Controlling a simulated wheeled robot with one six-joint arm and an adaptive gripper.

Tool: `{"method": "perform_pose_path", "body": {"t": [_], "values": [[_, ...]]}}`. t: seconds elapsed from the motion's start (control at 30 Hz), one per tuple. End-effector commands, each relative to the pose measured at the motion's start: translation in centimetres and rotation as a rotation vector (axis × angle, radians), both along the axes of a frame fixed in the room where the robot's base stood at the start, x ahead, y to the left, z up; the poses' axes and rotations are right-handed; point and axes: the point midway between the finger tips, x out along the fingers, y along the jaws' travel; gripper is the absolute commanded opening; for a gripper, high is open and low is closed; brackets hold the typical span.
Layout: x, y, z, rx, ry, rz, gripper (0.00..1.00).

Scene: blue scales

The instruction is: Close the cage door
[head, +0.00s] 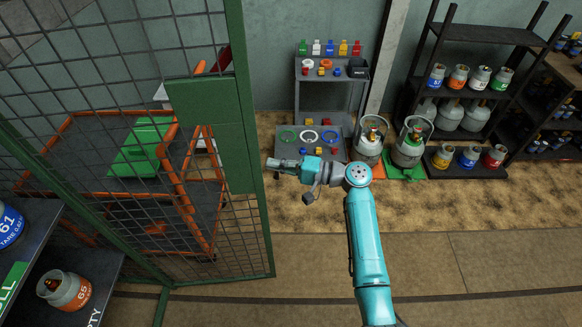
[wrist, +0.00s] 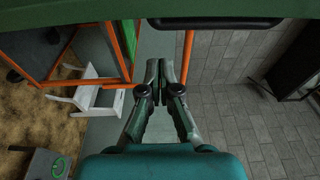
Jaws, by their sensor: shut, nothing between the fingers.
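The cage door (head: 242,60) is a green-framed panel of dark wire mesh with a solid green plate (head: 212,130) by its right edge. It stands at the left in the head view, and I cannot tell how far it is swung. My gripper (head: 272,163) is just right of the door's edge post at plate height; contact is unclear. In the wrist view my gripper (wrist: 159,72) has its fingers together with nothing between them. A dark handle bar (wrist: 215,22) on a green surface crosses the top of that view, beyond the fingertips.
An orange-framed cart (head: 170,180) with a green item shows behind the mesh. A grey trolley (head: 325,85) and gas cylinders (head: 410,145) stand at the back. Shelves with cylinders (head: 65,290) are at the lower left. A white stool (wrist: 85,90) shows in the wrist view. The floor at right is clear.

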Motion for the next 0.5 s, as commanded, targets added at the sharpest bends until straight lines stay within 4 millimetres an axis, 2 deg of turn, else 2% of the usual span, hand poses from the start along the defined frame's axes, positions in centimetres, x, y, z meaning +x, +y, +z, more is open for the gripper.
{"method": "perform_pose_path", "body": {"t": [0.1,0.3,0.5], "values": [[0.5,2.3,0.0,-0.001,0.000,0.003,0.00],[-2.2,1.6,-0.1,-0.001,0.000,-0.001,0.00],[-3.4,1.5,-0.1,-0.001,0.000,-0.001,0.00]]}}
